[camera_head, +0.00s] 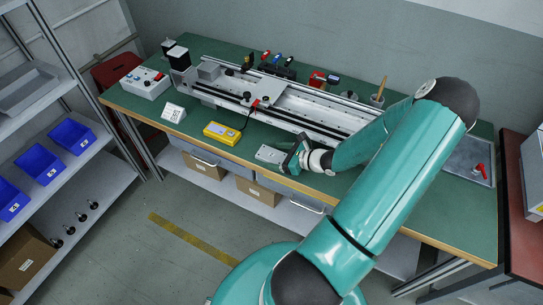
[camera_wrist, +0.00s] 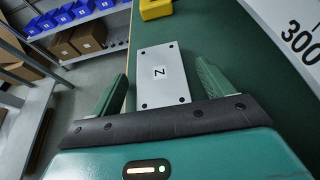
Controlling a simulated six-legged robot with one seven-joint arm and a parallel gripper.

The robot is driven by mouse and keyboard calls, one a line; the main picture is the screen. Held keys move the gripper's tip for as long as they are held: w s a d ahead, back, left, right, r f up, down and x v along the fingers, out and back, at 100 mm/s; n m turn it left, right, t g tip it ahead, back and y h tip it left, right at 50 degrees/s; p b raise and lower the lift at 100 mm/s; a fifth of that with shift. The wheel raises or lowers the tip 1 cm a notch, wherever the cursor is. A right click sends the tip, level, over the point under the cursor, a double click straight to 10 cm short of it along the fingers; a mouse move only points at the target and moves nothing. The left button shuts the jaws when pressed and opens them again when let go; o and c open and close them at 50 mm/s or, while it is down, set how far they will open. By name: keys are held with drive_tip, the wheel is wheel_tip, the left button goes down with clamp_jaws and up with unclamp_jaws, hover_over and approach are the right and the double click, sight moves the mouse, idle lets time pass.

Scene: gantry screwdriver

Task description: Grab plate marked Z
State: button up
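The plate marked Z (camera_wrist: 160,76) is a flat, light grey rectangle with dark holes at its corners. It lies on the green bench top (camera_wrist: 212,35) close to the bench edge. In the head view the plate (camera_head: 269,154) shows just left of my gripper (camera_head: 295,152). In the wrist view my gripper (camera_wrist: 162,88) is open, with one green finger on each side of the plate's near part and gaps between fingers and plate. Whether the fingertips are level with the plate or above it, I cannot tell.
A yellow device (camera_head: 222,132) lies on the bench left of the plate. The long gantry rail (camera_head: 290,105) runs behind it. A small white card (camera_head: 173,113) and a control box (camera_head: 145,82) stand farther left. Shelves with blue bins (camera_head: 72,136) stand at the left.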

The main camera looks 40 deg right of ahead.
drive_tip(key=c, duration=1.2)
drive_tip(key=shift+r, duration=0.1)
